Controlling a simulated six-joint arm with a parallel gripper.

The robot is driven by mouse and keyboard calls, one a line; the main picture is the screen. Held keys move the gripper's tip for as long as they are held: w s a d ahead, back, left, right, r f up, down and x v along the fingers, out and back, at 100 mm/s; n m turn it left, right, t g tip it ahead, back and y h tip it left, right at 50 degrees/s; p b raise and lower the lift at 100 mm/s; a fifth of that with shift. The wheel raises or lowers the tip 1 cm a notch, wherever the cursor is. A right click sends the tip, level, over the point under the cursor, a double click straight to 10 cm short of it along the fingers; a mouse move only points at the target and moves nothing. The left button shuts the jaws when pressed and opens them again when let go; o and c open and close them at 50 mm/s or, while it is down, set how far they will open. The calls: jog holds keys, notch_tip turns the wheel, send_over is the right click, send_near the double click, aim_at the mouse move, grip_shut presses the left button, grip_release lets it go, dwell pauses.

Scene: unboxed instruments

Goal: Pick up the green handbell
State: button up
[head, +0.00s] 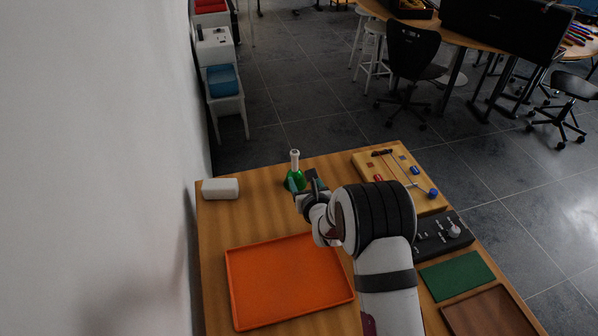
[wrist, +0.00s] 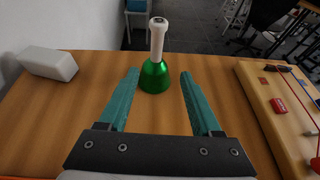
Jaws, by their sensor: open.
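The green handbell (head: 295,180) stands upright on the wooden table near its back edge, with its white handle pointing up. It also shows in the wrist view (wrist: 155,75), centred just beyond the fingertips. My gripper (wrist: 158,74) is open and empty, with one teal finger to the left and one to the right of the bell's line. In the head view my gripper (head: 303,184) is right beside the bell and partly covers it. I cannot tell whether the fingers touch the bell.
A white block (head: 220,189) lies left of the bell. An orange tray (head: 229,290) is at the front left. A wooden board with coloured pieces (head: 437,203), a dark panel (head: 432,247), a green mat (head: 457,275) and a brown tray (head: 490,315) line the right side.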

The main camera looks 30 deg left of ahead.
aim_at(296, 171)
jog(key=x, duration=0.9)
jog(key=shift+a+f, duration=0.15)
jog(key=shift+a, duration=0.25)
grip_shut()
jog(key=shift+f, duration=0.1)
